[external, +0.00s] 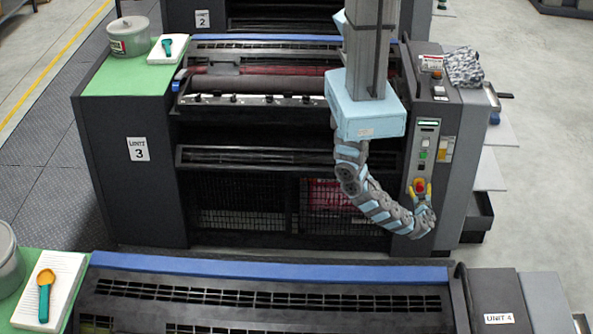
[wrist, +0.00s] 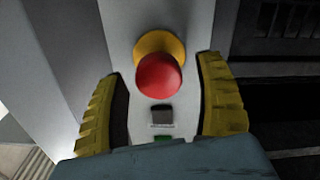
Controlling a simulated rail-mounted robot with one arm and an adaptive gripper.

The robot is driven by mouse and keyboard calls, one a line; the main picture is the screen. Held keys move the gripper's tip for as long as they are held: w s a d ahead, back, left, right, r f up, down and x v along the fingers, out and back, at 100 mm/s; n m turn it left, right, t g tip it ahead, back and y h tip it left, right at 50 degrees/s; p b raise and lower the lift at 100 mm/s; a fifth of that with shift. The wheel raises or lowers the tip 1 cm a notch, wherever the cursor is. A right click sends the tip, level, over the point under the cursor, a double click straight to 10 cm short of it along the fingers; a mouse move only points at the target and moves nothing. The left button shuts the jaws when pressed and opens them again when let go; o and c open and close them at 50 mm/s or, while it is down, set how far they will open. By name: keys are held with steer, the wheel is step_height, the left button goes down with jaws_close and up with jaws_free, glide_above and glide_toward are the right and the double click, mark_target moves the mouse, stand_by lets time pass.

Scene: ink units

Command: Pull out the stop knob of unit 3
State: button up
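The stop knob (external: 419,184) of unit 3 is a red mushroom knob on a light control panel on the right column of the unit. In the wrist view the red stop knob (wrist: 159,76) stands out from a yellow collar (wrist: 160,46). My gripper (external: 421,189) is in front of the panel at the knob. In the wrist view my gripper (wrist: 160,95) has its yellow ribbed fingers apart, one on each side of the knob, with gaps between them and it. The unit 3 label (external: 138,149) is on the left side panel.
A patterned cloth (external: 463,67) lies on top of the right column. An open dark tray (external: 478,217) juts out at the right. Unit 4 (external: 270,290) stands in front.

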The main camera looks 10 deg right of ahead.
steer(key=v, duration=1.2)
stand_by(0.5)
